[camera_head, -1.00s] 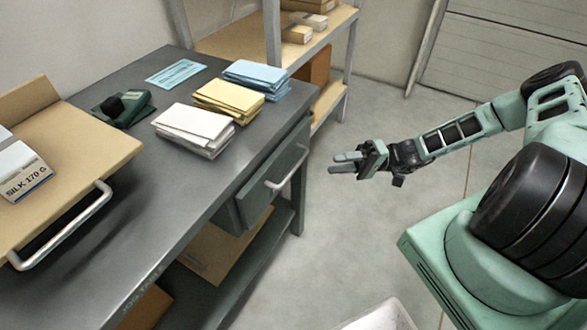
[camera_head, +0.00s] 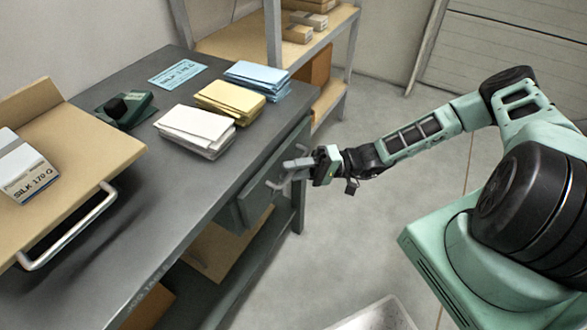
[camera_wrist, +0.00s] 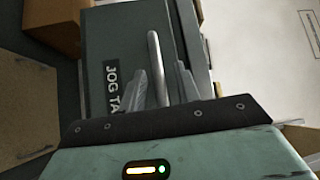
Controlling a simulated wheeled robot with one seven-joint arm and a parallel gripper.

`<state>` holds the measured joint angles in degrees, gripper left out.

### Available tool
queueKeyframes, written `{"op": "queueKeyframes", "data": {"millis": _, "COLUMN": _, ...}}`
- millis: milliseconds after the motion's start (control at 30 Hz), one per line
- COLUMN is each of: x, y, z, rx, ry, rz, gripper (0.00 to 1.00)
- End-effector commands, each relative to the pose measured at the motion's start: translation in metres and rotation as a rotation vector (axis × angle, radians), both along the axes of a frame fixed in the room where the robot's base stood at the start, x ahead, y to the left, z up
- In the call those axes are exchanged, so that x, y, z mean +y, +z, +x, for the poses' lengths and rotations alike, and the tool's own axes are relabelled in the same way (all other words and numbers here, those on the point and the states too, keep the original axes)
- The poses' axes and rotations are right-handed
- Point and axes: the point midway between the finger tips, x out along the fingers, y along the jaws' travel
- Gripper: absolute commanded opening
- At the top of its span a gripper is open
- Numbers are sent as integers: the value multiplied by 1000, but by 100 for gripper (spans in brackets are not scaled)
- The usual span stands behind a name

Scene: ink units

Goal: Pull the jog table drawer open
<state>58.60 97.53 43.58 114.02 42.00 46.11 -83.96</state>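The jog table (camera_head: 135,255) is a grey bench on the left of the head view. Its drawer (camera_head: 248,200) is in the bench's right side, under the top, and looks shut. In the wrist view the drawer front (camera_wrist: 108,45) bears a dark label partly reading "JOG TA". The pale bar handle (camera_wrist: 153,45) stands between the two fingers of my gripper (camera_wrist: 160,88), which are apart. I cannot tell whether a finger touches the bar. In the head view my gripper (camera_head: 290,172) is at the handle and hides part of it.
White (camera_head: 195,130), yellow (camera_head: 230,100) and blue (camera_head: 258,78) paper stacks lie on the bench above the drawer. A tan tray (camera_head: 70,165) with a metal handle is at left. Shelving (camera_head: 315,60) stands behind.

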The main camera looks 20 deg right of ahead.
Motion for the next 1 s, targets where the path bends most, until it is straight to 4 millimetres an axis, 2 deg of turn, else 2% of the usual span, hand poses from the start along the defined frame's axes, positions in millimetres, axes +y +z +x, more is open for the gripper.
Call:
{"op": "queueKeyframes", "data": {"millis": 67, "x": 0, "y": 0, "z": 0, "rx": 0, "ry": 0, "rz": 0, "gripper": 32}}
{"op": "queueKeyframes", "data": {"millis": 167, "x": 0, "y": 0, "z": 0, "rx": 0, "ry": 0, "rz": 0, "gripper": 5}}
{"op": "queueKeyframes", "data": {"millis": 200, "x": 0, "y": 0, "z": 0, "rx": 0, "ry": 0, "rz": 0, "gripper": 0}}
{"op": "queueKeyframes", "data": {"millis": 467, "x": -2, "y": 0, "z": -2, "rx": 0, "ry": 0, "rz": 0, "gripper": 0}}
{"op": "queueKeyframes", "data": {"millis": 633, "x": -12, "y": 1, "z": -15, "rx": 1, "ry": -3, "rz": 0, "gripper": 0}}
{"op": "queueKeyframes", "data": {"millis": 767, "x": -27, "y": 2, "z": -34, "rx": 2, "ry": -4, "rz": 0, "gripper": 0}}
{"op": "queueKeyframes", "data": {"millis": 1000, "x": -64, "y": 1, "z": -86, "rx": 2, "ry": -6, "rz": -2, "gripper": 0}}
